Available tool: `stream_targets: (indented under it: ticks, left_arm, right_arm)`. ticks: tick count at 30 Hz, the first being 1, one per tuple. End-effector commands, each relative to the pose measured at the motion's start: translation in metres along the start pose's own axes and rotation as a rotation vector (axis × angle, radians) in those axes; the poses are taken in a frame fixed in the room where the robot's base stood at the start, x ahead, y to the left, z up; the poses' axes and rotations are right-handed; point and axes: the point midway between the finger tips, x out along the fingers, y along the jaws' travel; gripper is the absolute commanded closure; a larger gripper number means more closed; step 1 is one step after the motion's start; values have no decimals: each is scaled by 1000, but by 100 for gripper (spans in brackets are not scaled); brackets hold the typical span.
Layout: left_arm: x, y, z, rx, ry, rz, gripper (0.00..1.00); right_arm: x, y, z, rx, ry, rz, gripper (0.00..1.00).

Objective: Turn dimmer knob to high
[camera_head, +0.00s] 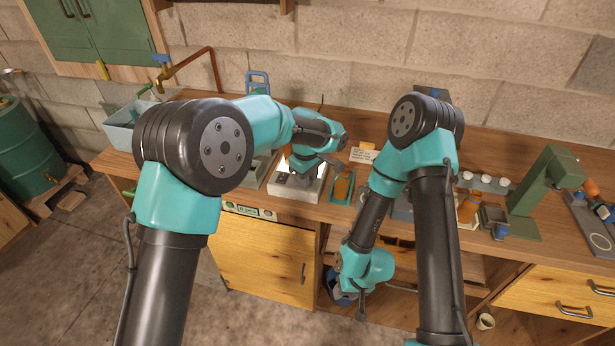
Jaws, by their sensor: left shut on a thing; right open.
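A pale grey control box (287,190) stands near the counter's front edge. My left gripper (305,180) points down at this box and is shut at its top face. It appears closed around the dimmer knob there, but the gripper hides the knob, so its setting cannot be read. My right gripper (361,302) is open and empty. It hangs low in front of the open shelf under the counter, away from the box.
A green stand (535,185) and white-topped jars (484,181) are farther right. A copper pipe (190,66) rises at the back left.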

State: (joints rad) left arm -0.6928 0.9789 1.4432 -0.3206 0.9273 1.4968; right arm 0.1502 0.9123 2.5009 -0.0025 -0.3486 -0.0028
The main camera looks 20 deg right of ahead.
Motion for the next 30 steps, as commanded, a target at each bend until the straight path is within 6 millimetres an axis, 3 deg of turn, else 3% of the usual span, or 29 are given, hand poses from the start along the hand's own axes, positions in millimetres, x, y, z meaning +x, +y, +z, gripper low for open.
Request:
stream_targets:
  ticks: [30]
  left_arm:
    - [-1, 1, -1, 961, -44, 2, 95]
  right_arm:
    - [0, 0, 0, 0, 0, 0, 57]
